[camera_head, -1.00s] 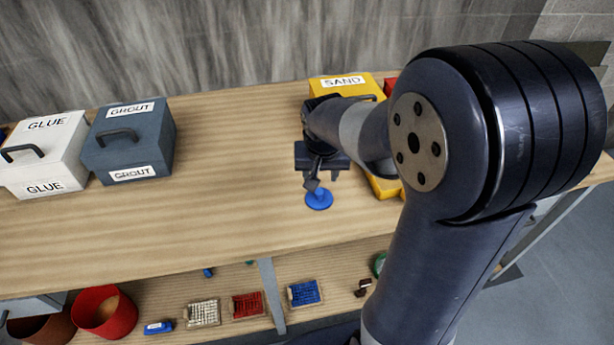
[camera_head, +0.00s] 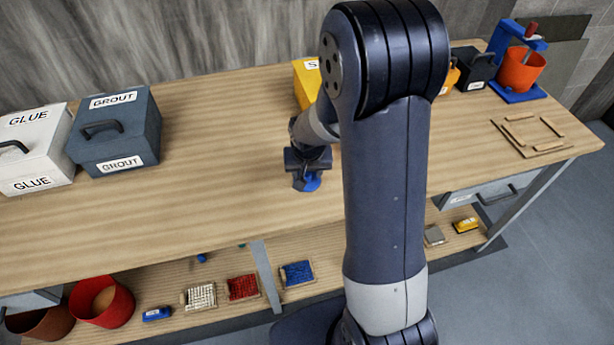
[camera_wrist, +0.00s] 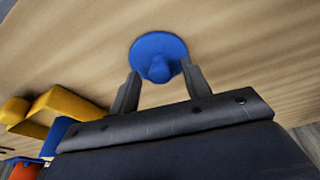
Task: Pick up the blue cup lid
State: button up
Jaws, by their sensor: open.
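The blue cup lid (camera_head: 312,183) is a round disc with a knob on top, lying on the wooden workbench (camera_head: 215,185). In the head view my gripper (camera_head: 306,182) is right at the lid and hides part of it. In the wrist view the lid (camera_wrist: 158,53) shows whole, its knob toward my gripper (camera_wrist: 160,82). The two fingers are apart, one on each side of the knob, with nothing held between them. I cannot tell whether the fingertips touch the lid.
A yellow box (camera_head: 308,84) stands behind my arm, partly hidden. The grey grout box (camera_head: 115,132) and white glue box (camera_head: 35,150) stand at the left. An orange pot (camera_head: 523,70) and a wooden frame (camera_head: 530,135) are at the right.

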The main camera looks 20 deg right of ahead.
jog(key=shift+w+f, duration=0.1)
jog(key=shift+f, duration=0.3)
jog(key=shift+c, duration=0.5)
jog(key=c, duration=0.9)
jog(key=shift+r, duration=0.15)
